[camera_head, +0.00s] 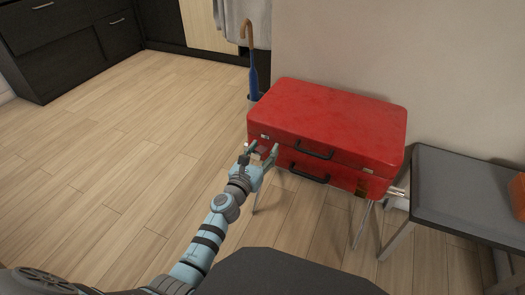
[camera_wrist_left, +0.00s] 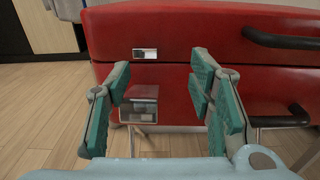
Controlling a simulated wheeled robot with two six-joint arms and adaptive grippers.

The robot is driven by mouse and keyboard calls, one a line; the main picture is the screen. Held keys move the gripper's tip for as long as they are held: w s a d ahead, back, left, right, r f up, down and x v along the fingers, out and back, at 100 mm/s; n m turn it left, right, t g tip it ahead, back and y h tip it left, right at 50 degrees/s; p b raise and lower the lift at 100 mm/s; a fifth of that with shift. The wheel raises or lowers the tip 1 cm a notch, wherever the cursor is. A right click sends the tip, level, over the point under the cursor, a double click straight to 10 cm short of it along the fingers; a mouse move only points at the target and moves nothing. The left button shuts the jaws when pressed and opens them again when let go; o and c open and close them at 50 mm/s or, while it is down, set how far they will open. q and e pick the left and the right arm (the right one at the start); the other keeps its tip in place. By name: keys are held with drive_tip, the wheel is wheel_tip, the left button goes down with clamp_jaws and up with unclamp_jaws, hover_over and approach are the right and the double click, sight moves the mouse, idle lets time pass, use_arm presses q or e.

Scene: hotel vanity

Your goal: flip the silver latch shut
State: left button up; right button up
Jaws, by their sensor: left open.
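A red suitcase (camera_head: 330,115) rests on a thin-legged stand, its front facing me. In the left wrist view a small silver catch plate (camera_wrist_left: 145,54) is on the upper red part. Below it a silver latch flap (camera_wrist_left: 139,105) sticks out from the front, tilted away from the plate and apart from it. My left gripper (camera_head: 261,150) is at the front left corner of the suitcase. In the left wrist view its fingers (camera_wrist_left: 158,85) are open, on either side of the flap, with nothing clamped. My right gripper is not in view.
Black handles (camera_head: 315,150) stick out at the suitcase's front middle. Another small silver fitting (camera_head: 368,171) is at its right front. A grey bench (camera_head: 470,195) stands to the right. A blue umbrella (camera_head: 252,75) stands behind on the left. The wooden floor to the left is clear.

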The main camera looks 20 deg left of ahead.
use_arm(q)
drive_tip(key=s, duration=1.2)
drive_tip(key=shift+a, duration=0.45)
